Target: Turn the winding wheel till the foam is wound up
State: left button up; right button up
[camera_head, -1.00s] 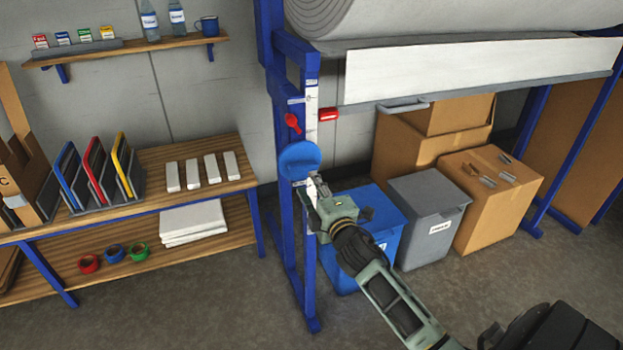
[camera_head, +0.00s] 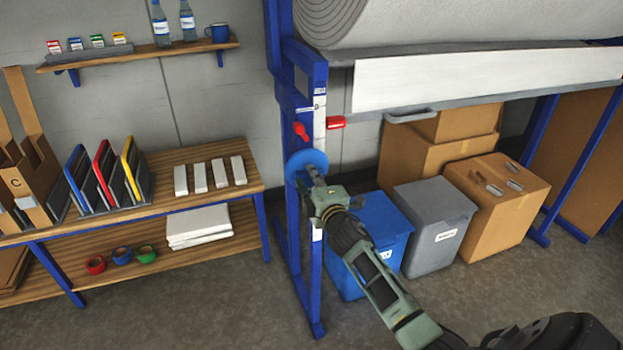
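The blue winding wheel (camera_head: 306,162) is on the front post of the blue frame, below a red lever (camera_head: 301,131). My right gripper (camera_head: 316,179) is at the lower right of the wheel, its fingers close to or touching it. I cannot tell whether the fingers are open or shut on it. The big grey foam roll (camera_head: 430,22) lies in the top of the frame. A white sheet of foam (camera_head: 480,78) hangs down in front below the roll. My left gripper is not in view.
A blue bin (camera_head: 368,240), a grey bin (camera_head: 432,215) and cardboard boxes (camera_head: 500,205) stand under the frame, close to my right arm. A wooden bench (camera_head: 262,185) with file holders is at the left. The floor in front is clear.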

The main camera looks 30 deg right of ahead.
grip_shut()
jog(key=shift+m, duration=0.4)
jog(key=m+p, duration=0.2)
jog(key=m, duration=1.2)
jog(key=shift+d+r, duration=0.1)
jog(key=shift+d, duration=0.05)
jog(key=shift+m, duration=0.5)
